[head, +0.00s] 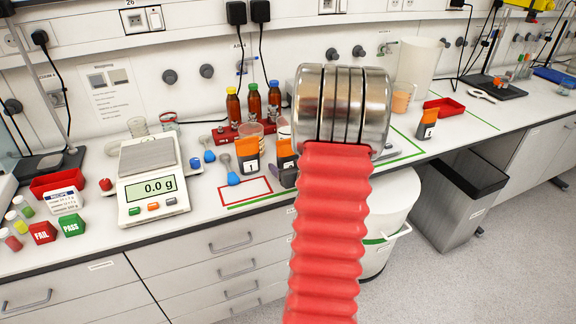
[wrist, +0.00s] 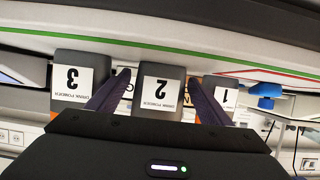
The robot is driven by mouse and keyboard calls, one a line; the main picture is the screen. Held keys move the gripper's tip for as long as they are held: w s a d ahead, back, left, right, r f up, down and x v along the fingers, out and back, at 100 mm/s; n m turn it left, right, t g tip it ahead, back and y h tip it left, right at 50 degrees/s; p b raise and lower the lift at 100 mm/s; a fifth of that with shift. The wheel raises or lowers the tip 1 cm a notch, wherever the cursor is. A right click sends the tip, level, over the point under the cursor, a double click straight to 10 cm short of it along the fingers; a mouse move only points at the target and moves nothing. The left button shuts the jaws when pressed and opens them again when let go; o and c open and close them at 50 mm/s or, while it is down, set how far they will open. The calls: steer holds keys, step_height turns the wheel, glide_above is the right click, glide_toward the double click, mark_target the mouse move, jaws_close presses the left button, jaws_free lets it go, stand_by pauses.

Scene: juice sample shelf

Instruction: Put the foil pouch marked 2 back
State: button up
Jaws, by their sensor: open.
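The foil pouch marked 2 (wrist: 160,90) stands in the middle of the wrist view, which is upside down; its white label faces my camera. My gripper (wrist: 159,77) is open, with one dark finger on each side of this pouch; I cannot tell whether they touch it. In the head view the pouch marked 2 (head: 286,150) shows an orange top and is partly covered by my arm. The pouch marked 1 (head: 248,155) stands just left of it, and at right in the wrist view (wrist: 224,92). The pouch marked 3 (wrist: 80,82) is at left there.
A red-outlined rectangle (head: 246,191) is marked on the bench near pouch 1. The scale (head: 152,190) reads 0.0 g at left. Brown bottles (head: 254,103) stand in a red rack behind. A red tray (head: 445,106) sits at right.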

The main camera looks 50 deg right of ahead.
steer(key=shift+r, duration=0.15)
steer(key=v, duration=1.2)
stand_by(0.7)
steer(key=w+a+r+n+g, duration=0.1)
steer(key=w+a+r, duration=0.15)
steer(key=a, duration=0.35)
steer(key=w+a+r+g+y, duration=0.1)
steer(key=w+a+r, duration=0.15)
steer(key=a, duration=0.35)
steer(key=w+a+r+n+g, duration=0.1)
steer(key=w+a+r, duration=0.1)
steer(key=a+r, duration=0.3)
steer(key=s+a+n+g+y, duration=0.1)
steer(key=s+a+y, duration=0.1)
steer(key=a, duration=0.7)
steer(key=s+a+n+g+y, duration=0.1)
steer(key=s+a+y, duration=0.1)
steer(key=s+a, duration=0.3)
steer(key=s+a+n+g+y, duration=0.1)
steer(key=s+a, duration=0.3)
steer(key=a, duration=0.9)
steer(key=shift+r+n+y, duration=0.25)
steer(key=shift+n+y, duration=0.25)
steer(key=shift+n, duration=0.1)
